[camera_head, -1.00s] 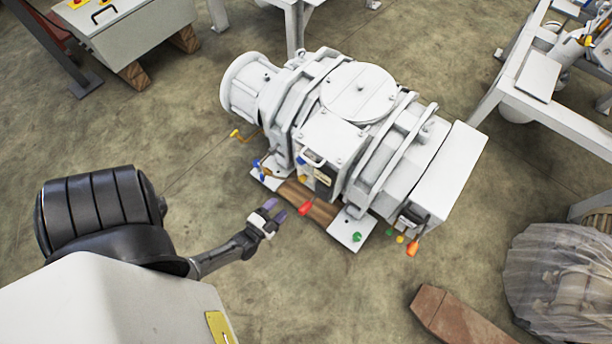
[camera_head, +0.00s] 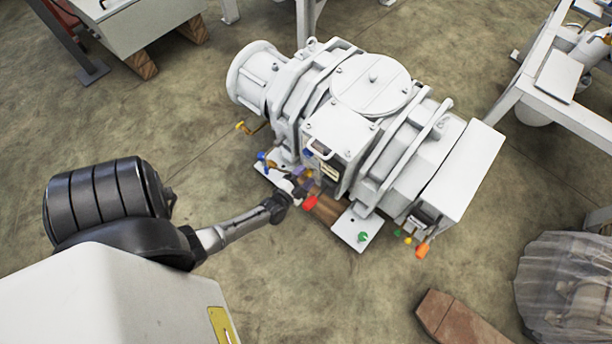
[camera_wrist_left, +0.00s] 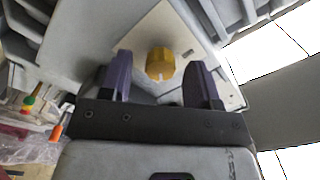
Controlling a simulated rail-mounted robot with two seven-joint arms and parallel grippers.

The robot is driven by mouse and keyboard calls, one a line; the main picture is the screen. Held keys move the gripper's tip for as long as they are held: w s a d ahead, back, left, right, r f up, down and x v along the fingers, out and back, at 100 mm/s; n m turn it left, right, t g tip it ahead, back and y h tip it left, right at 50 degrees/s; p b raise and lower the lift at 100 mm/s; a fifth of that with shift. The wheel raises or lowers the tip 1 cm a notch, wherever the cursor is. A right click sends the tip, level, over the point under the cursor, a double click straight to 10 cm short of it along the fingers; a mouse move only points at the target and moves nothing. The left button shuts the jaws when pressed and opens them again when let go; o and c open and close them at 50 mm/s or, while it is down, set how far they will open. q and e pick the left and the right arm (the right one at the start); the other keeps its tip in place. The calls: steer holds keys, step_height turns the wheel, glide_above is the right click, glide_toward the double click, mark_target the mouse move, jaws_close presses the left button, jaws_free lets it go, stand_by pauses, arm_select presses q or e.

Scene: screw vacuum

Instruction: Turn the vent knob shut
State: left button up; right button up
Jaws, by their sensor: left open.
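A yellow knob (camera_wrist_left: 160,64) with a notched rim, which I take for the vent knob, sits on a pale plate on the machine. My left gripper (camera_wrist_left: 160,82) is open, with one purple finger on each side of the knob in the wrist view. I see gaps between the fingers and the knob; contact is not visible. In the head view my left gripper (camera_head: 303,178) is at the near side of the white vacuum pump (camera_head: 340,130) and largely hides the knob there. My right gripper is not in view.
A red knob (camera_head: 310,203) is close beside my left gripper. A blue handle (camera_head: 263,158), a yellow handle (camera_head: 241,127), a green knob (camera_head: 363,237) and an orange knob (camera_head: 422,250) are also around the pump.

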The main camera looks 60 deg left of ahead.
arm_select(q)
steer(key=shift+w+a, duration=0.1)
steer(key=shift+w, duration=0.3)
steer(key=shift+c, duration=0.4)
steer(key=c, duration=0.8)
steer(key=shift+c, duration=0.2)
